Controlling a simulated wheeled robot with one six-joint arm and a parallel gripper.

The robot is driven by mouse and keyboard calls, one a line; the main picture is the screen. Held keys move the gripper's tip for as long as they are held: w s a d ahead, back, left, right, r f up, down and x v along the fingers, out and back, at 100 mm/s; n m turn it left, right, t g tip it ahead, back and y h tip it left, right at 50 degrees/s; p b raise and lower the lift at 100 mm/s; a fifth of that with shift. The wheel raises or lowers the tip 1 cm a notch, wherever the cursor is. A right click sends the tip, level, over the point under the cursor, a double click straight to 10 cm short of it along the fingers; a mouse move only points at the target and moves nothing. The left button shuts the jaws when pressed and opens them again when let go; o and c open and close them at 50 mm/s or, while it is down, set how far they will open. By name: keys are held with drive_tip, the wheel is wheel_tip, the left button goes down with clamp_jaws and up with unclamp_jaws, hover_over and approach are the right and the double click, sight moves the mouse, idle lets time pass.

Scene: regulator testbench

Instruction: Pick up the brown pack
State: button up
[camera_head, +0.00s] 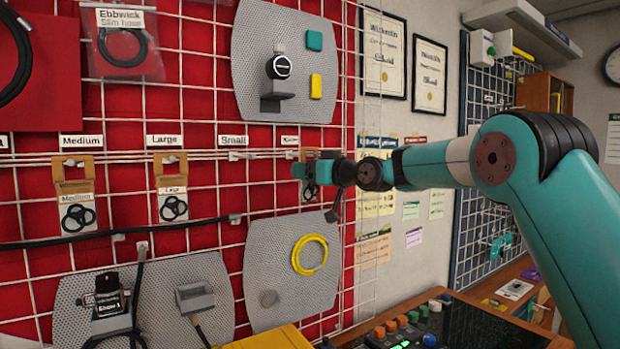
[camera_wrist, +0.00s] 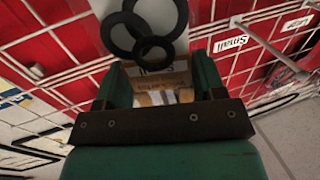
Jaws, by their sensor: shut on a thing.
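The brown pack (camera_head: 310,154) is at the rightmost labelled hook on the red grid wall. It has a brown header and a pale card with black rings, and my gripper partly covers it. My gripper (camera_head: 300,171) is shut on it from the right side of the wall. In the wrist view, which looks tilted and upside down, the brown pack (camera_wrist: 176,77) sits between the two green fingers of my gripper (camera_wrist: 165,85), with its rings beyond them. Whether the pack is still on its hook I cannot tell.
A Medium pack (camera_head: 76,200) and a Large pack (camera_head: 173,195) hang to the left. The Small hook (camera_head: 238,155) is empty. Grey perforated panels (camera_head: 290,75) are above and below. A yellow ring (camera_head: 309,255) is on the lower panel. A bench with coloured knobs (camera_head: 410,320) stands below.

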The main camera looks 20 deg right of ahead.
drive_tip(key=shift+s+r+b, duration=0.15)
drive_tip(key=shift+r+b, duration=0.1)
drive_tip(key=shift+b, duration=0.1)
drive_tip(key=s+d+b, duration=0.2)
drive_tip(key=s+b, duration=0.2)
drive_tip(key=s, duration=0.4)
drive_tip(key=s+d+b, duration=0.3)
drive_tip(key=s+b, duration=0.1)
drive_tip(key=s, duration=0.5)
drive_tip(key=shift+d, duration=0.25)
drive_tip(key=shift+r, duration=0.1)
